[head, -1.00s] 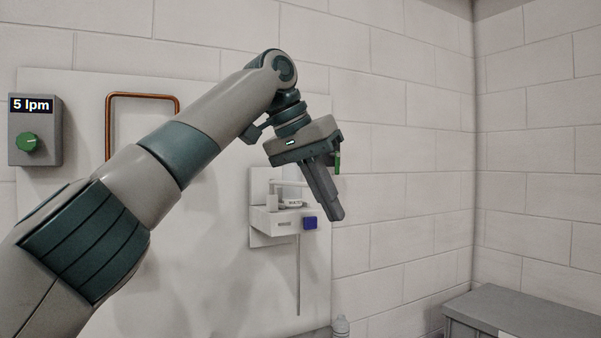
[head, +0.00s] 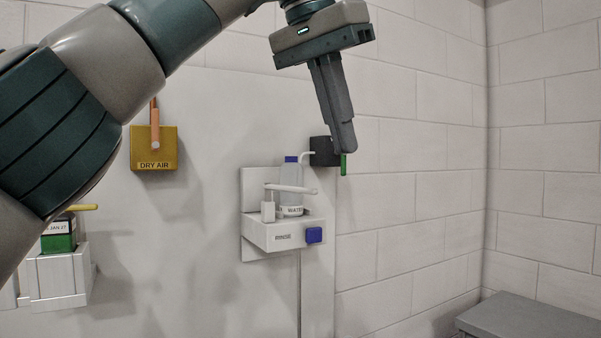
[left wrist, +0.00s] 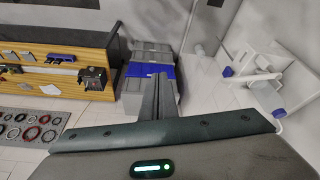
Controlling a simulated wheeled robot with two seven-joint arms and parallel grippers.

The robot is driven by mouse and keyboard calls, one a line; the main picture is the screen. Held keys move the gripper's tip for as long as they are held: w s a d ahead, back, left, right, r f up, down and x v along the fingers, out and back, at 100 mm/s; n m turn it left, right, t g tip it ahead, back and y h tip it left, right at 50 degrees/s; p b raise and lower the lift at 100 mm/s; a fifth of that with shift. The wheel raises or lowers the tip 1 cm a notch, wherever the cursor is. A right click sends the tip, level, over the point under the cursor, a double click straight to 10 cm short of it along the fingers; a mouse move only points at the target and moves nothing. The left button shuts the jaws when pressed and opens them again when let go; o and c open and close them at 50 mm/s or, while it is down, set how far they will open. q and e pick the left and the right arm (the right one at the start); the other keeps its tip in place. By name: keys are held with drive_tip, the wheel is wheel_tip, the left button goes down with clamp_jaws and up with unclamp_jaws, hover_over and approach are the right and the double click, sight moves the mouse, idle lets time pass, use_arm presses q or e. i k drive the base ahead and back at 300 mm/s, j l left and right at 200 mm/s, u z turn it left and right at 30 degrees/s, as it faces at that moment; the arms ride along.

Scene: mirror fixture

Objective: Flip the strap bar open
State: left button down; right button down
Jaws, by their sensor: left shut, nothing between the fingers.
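A white strap bar (head: 293,189) lies nearly level across the front of a clear bottle (head: 290,174) with a blue cap. The bottle stands in a white wall bracket marked RINSE (head: 262,234), with a blue square button (head: 314,235) on its front right. The bracket also shows at the right of the left wrist view (left wrist: 292,88). My left gripper (head: 346,150) is shut and empty, pointing down, up and right of the bar in the picture and apart from it. Its shut fingers stand up mid-frame in the left wrist view (left wrist: 160,80). My right gripper is in neither view.
A dark block (head: 322,152) with a green tab (head: 343,166) shows close beside my fingertips. A yellow DRY AIR box (head: 154,148) and a white crate (head: 60,280) are on the left. A grey chest (head: 530,318) stands lower right.

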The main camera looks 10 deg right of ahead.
sight(268, 187)
drive_tip(key=i, duration=0.85)
